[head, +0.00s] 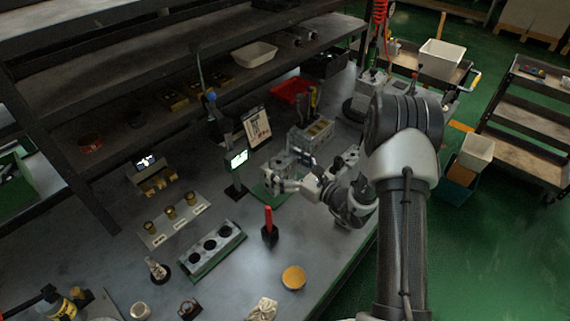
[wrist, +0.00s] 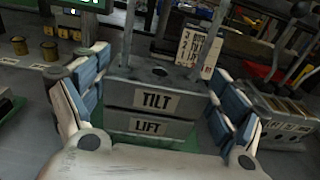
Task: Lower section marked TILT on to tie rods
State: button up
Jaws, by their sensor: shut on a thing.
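The grey section marked TILT (wrist: 157,101) is between the blue-padded fingers of my gripper (wrist: 158,88) in the wrist view. My gripper is shut on it. The grey section marked LIFT (wrist: 148,127) shows directly below it; I cannot tell whether the two touch. A tie rod (wrist: 128,30) rises upright behind the left part of the TILT section. In the head view my gripper (head: 283,180) is at the grey block stack over a green base (head: 262,196), partly hidden by my wrist.
A small screen on a stand (head: 237,160) is close left of my gripper. A block with levers (wrist: 285,115) stands to the right in the wrist view. A red-handled tool (head: 269,222) and a tray with three dark round holes (head: 212,247) are nearer on the bench.

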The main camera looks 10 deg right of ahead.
jog(key=shift+f, duration=0.25)
jog(key=o, duration=1.1)
jog(key=shift+o, duration=0.6)
jog(key=shift+f, duration=0.1)
jog(key=v, duration=1.2)
